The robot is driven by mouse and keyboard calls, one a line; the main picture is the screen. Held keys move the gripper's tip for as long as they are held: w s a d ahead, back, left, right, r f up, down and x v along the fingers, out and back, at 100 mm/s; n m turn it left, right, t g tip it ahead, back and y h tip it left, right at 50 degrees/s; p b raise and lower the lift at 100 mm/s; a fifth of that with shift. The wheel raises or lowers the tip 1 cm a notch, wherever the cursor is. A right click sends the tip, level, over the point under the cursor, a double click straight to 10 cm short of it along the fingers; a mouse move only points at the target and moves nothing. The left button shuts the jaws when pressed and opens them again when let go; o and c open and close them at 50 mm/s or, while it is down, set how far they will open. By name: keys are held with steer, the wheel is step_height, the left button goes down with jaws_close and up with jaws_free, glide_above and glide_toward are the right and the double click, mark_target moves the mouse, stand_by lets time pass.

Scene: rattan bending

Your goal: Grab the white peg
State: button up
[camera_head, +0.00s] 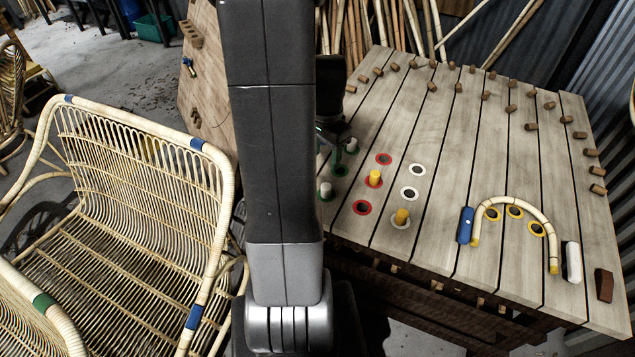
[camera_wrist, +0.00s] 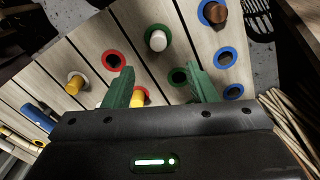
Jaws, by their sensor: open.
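The white peg (camera_head: 325,189) stands upright in a green-ringed hole, just right of my arm in the head view. In the wrist view the white peg (camera_wrist: 157,41) lies beyond the fingertips, roughly centred between them. My gripper (camera_wrist: 160,72) is open, with its two green fingers apart and nothing between them touching the peg. In the head view my gripper (camera_head: 337,150) is partly hidden behind my arm, above the board near the peg.
One yellow peg (camera_head: 375,177) stands in a red-ringed hole, another (camera_head: 401,217) in a white-ringed hole. A brown peg (camera_wrist: 216,13) stands in a blue-ringed hole. The slatted board (camera_head: 445,140) also bears a bent rattan piece (camera_head: 514,200). A rattan seat (camera_head: 120,200) stands left.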

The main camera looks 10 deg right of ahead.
mark_target(326, 186)
steer(key=f, duration=1.1)
steer(key=shift+d+f+p, duration=0.2)
steer(key=shift+f+p, duration=0.1)
steer(key=shift+p, duration=0.05)
steer(key=c, duration=1.1)
steer(key=shift+o, duration=0.2)
steer(key=shift+r, duration=0.15)
